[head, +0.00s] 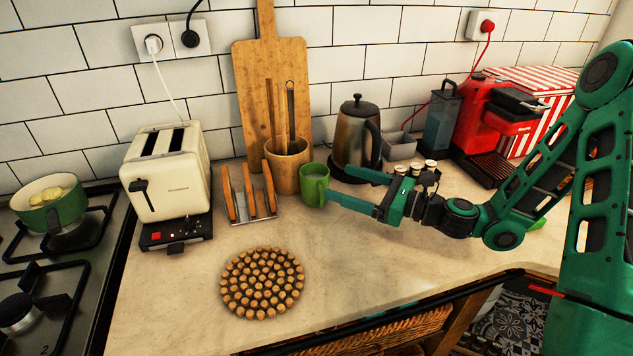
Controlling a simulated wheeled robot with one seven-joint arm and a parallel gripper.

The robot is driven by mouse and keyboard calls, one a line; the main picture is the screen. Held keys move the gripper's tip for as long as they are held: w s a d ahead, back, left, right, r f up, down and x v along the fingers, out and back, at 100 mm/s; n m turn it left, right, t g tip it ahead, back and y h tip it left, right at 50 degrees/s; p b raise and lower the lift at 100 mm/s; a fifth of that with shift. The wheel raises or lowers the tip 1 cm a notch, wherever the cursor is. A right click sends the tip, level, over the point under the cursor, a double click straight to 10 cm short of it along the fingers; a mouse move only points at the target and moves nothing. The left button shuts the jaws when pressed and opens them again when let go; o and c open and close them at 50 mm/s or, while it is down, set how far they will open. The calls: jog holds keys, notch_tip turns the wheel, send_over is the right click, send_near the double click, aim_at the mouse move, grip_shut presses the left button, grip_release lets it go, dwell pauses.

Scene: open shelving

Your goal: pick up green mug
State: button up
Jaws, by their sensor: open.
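The green mug (314,185) stands upright on the counter, in front of and to the right of a wooden utensil pot. Its handle faces the front right. My gripper (338,183) reaches in from the right with its two green fingers spread and pointing left. The fingertips are close to the mug's right side. The lower fingertip overlaps the mug's lower right edge in the picture; I cannot tell whether it touches. Nothing is seen between the fingers.
The utensil pot (288,169) and toast rack (249,200) stand left of the mug. A kettle (356,138) stands close behind my upper finger. A toaster (167,175) is further left. A cork trivet (262,283) lies in front; the counter (350,265) right of it is clear.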

aim_at(305, 170)
jog(key=x, duration=0.4)
jog(key=shift+w+d, duration=0.15)
jog(key=shift+x, duration=2.7)
jog(key=c, duration=1.5)
